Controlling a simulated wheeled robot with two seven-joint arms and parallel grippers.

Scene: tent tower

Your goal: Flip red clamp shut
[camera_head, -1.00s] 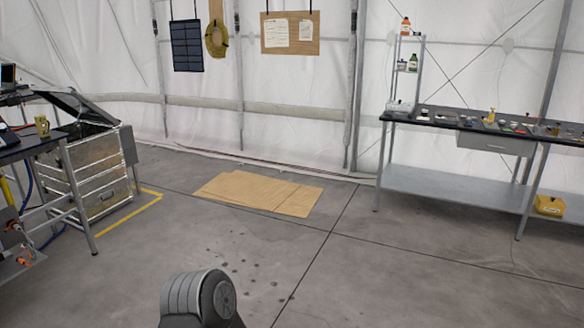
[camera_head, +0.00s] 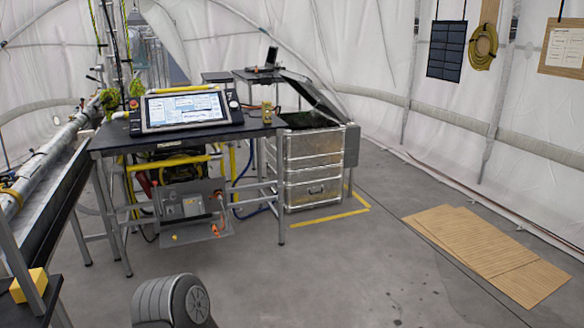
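I cannot make out a red clamp in this view. A dark-topped table (camera_head: 262,127) stands left of centre with a tilted screen console (camera_head: 185,108) on it. A small red part (camera_head: 134,104) shows at the console's left edge, too small to identify. At the far left a long metal pipe (camera_head: 52,150) runs beside the table, with green and yellow pieces near its far end. Neither gripper is in view; only a grey rounded part of my own body shows at the bottom.
An open metal case (camera_head: 312,165) stands behind the table's right end, by yellow floor tape (camera_head: 330,217). Cardboard sheets (camera_head: 480,245) lie on the floor at right. A dark bench with a yellow block (camera_head: 28,285) is near left. The floor in the middle is free.

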